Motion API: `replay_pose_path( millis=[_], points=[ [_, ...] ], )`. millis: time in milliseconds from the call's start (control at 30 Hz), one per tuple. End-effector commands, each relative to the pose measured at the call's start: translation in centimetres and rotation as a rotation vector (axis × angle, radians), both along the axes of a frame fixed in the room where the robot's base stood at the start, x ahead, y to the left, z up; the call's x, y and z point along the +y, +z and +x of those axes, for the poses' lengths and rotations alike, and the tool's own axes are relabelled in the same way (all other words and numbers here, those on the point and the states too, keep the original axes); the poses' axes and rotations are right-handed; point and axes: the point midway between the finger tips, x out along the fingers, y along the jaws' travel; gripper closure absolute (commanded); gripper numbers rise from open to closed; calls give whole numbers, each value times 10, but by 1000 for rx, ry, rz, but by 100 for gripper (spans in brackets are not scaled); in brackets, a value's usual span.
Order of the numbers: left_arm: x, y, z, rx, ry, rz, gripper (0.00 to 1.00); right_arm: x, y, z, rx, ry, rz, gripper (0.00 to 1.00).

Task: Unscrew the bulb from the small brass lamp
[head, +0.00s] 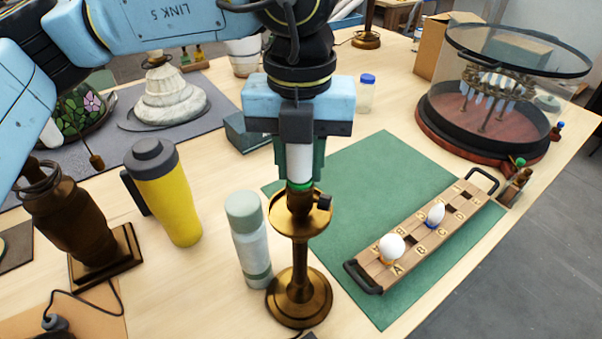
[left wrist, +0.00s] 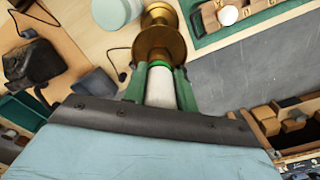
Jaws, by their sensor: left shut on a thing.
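The small brass lamp (head: 299,287) stands upright on the table, with a round base, a slim stem and a wide cup below its socket. A white tubular bulb (head: 301,160) with a green band at its lower end sits upright at the top of the lamp. My left gripper (head: 300,178) points straight down and is shut on the bulb, one green finger on each side. In the left wrist view the bulb (left wrist: 161,88) lies between the fingers, in line with the brass lamp (left wrist: 158,40). The bulb's threads are hidden. My right gripper is not in view.
A lettered wooden rack (head: 446,225) with two white bulbs lies on the green mat (head: 345,181). A pale green-capped bottle (head: 249,240) stands close left of the lamp. A yellow mug (head: 168,195) and dark bronze lamp body (head: 73,215) stand farther left. A glass-topped display (head: 500,95) is back right.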

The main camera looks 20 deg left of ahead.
Motion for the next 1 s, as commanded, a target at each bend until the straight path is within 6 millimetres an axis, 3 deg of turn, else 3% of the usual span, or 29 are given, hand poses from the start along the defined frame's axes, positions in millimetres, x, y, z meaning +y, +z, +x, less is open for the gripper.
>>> replay_pose_path(
  millis=[167, 533, 1000],
  points=[
    [0, -1, 0, -1, 134, -1, 94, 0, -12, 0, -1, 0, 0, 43],
    [0, 0, 0, -2, 181, -1, 94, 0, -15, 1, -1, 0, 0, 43],
    [2, -1, -1, -3, 773, -4, 94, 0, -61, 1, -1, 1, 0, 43]
  ],
)
